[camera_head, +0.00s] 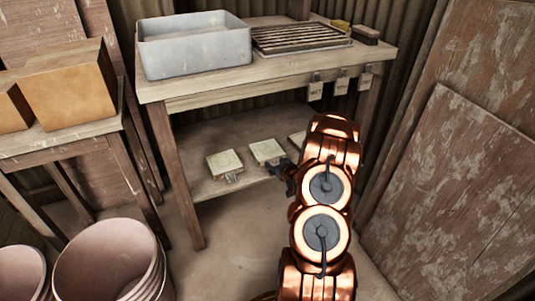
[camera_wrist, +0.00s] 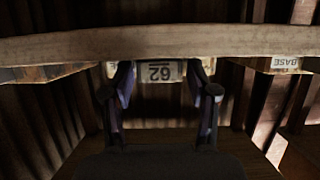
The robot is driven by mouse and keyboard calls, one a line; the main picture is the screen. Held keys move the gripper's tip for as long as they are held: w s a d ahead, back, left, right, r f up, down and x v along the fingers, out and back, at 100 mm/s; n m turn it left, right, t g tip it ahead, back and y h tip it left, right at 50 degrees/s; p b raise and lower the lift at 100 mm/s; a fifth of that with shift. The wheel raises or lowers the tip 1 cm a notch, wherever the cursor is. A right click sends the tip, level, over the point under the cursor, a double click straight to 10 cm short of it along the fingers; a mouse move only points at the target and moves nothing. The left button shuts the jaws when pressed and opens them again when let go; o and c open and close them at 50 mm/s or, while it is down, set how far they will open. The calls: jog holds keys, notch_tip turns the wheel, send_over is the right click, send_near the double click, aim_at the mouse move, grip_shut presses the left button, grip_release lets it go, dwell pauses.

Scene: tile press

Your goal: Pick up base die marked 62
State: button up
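Three pale square dies rest on the lower shelf in the head view: a left die (camera_head: 225,163), a middle die (camera_head: 267,151) and a right die (camera_head: 298,140) partly hidden by my arm. My gripper (camera_head: 283,174) is low at the shelf's front, close to the middle die. In the wrist view, a pale label marked 62 (camera_wrist: 160,72) appears upside down between the fingertips of my gripper (camera_wrist: 162,80). The fingers are apart, one on each side of it. Whether they touch it cannot be told. Another label, reading BASE (camera_wrist: 285,62), is at the right.
The shelf board's edge (camera_wrist: 160,45) crosses the wrist view. Above the shelf, the workbench (camera_head: 200,85) carries a grey tub (camera_head: 195,50), a slatted rack (camera_head: 300,37) and hanging tags (camera_head: 342,84). A side table and pink buckets (camera_head: 108,262) stand left; boards (camera_head: 455,190) lean right.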

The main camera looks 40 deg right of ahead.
grip_shut()
dwell(0.6)
